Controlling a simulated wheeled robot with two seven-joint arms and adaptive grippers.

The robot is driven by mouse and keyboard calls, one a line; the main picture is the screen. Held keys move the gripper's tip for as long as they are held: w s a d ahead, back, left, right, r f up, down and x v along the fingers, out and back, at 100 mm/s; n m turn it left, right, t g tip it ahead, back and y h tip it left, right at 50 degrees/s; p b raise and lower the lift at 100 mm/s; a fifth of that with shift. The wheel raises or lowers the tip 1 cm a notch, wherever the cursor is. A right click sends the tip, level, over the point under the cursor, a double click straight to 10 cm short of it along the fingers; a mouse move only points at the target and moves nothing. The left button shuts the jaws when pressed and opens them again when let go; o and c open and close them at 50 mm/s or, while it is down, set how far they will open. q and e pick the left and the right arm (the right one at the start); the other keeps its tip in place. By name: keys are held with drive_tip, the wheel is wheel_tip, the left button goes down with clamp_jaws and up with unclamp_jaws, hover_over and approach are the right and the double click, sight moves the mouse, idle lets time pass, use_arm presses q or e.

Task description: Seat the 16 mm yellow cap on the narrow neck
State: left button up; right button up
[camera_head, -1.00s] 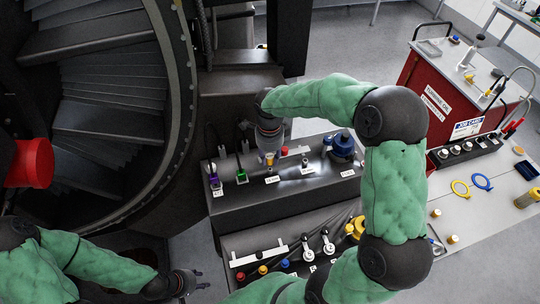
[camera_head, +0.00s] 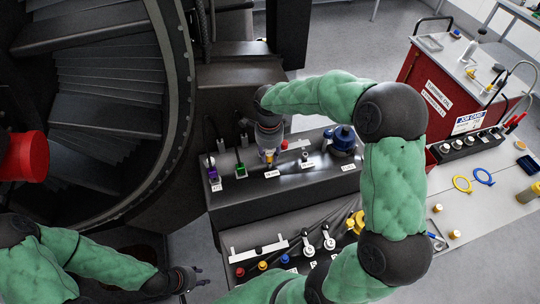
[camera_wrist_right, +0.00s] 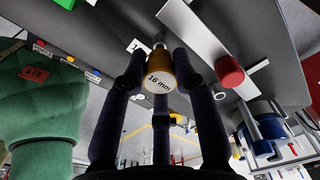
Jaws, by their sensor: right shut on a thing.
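My right gripper (camera_head: 268,151) is shut on the yellow cap (camera_wrist_right: 160,74), whose end reads "16 mm" in the right wrist view. The cap also shows small under the gripper in the head view (camera_head: 268,158). A narrow metal neck (camera_wrist_right: 158,41) shows just past the cap's far edge in the wrist view. It is close to the cap; I cannot tell whether they touch. A white label (camera_head: 272,174) lies in front of this spot on the dark bench. My left gripper (camera_head: 198,279) is empty at the lower left, its fingers apart.
A red cap (camera_head: 284,144) sits right beside the right gripper, with a bare post (camera_head: 305,157) and a large blue cap (camera_head: 343,138) further right. Green (camera_head: 240,170) and purple (camera_head: 214,175) fittings stand to the left.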

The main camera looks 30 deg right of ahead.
use_arm(q)
drive_tip(key=shift+f+b, duration=0.6)
drive_tip(key=shift+f, duration=0.05)
use_arm(e)
drive_tip(key=shift+f, duration=0.35)
